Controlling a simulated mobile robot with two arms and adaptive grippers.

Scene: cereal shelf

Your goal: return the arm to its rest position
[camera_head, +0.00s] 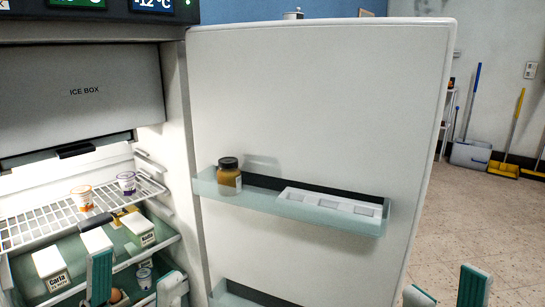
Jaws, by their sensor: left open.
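My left gripper (136,272) shows at the bottom left, in front of the open fridge's lower shelf. Its two green fingers stand apart with a gap between them. Cartons and an egg show behind and around the fingers, and I see nothing clasped between them. My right gripper (446,284) shows at the bottom right, beside the lower edge of the open fridge door (320,90). Its two green fingertips are apart with floor behind them. The rest of both arms is out of the picture.
A wire shelf (30,232) holds two small cups. White cartons (97,240) stand in the green bin below. The door bin (260,198) holds a brown jar (229,177) and a white tray (330,207). The floor (490,235) at the right is open.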

